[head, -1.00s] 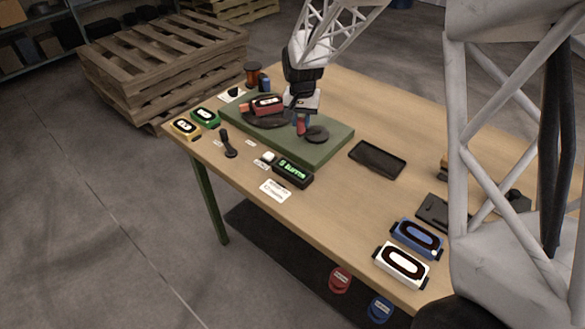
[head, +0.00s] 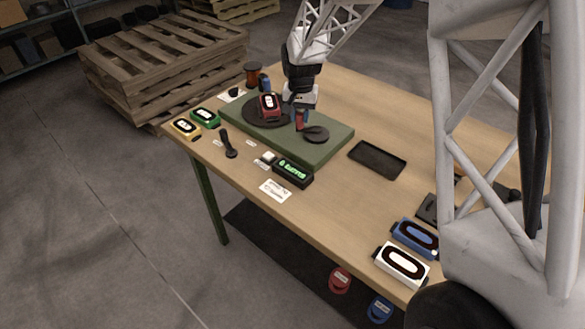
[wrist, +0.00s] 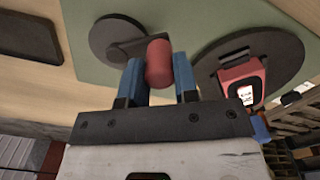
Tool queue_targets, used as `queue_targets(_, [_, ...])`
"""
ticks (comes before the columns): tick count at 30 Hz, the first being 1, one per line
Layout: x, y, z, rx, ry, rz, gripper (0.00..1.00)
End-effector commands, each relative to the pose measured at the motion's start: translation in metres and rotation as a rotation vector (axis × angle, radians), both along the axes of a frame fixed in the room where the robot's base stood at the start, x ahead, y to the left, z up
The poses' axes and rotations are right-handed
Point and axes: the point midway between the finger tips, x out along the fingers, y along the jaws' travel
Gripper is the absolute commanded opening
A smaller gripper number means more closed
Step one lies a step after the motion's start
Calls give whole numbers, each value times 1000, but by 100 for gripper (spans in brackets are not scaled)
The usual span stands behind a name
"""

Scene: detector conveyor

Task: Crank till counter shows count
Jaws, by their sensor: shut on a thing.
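My gripper (head: 300,112) is over the green base (head: 335,150), shut on the red crank knob, which shows between the blue fingers in the wrist view (wrist: 158,62). The knob stands on a dark arm on the small dark crank disc (head: 317,135). A larger dark turntable (head: 252,112) to its left carries a red device (head: 269,105) with a pale oval face; it also shows in the wrist view (wrist: 245,84). The black counter (head: 293,172) at the base's front edge shows green text that looks like "6 turns".
A white button (head: 268,157) and a printed card (head: 275,190) lie by the counter. An empty black tray (head: 377,159) is right; blue and white devices are front right.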

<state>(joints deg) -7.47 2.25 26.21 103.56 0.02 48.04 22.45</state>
Motion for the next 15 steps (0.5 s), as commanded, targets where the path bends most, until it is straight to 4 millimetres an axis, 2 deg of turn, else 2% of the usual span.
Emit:
queue_targets(9, [18,-8,0,-1,-1,-2,13])
queue_targets(15, [20,-9,0,-1,0,-1,13])
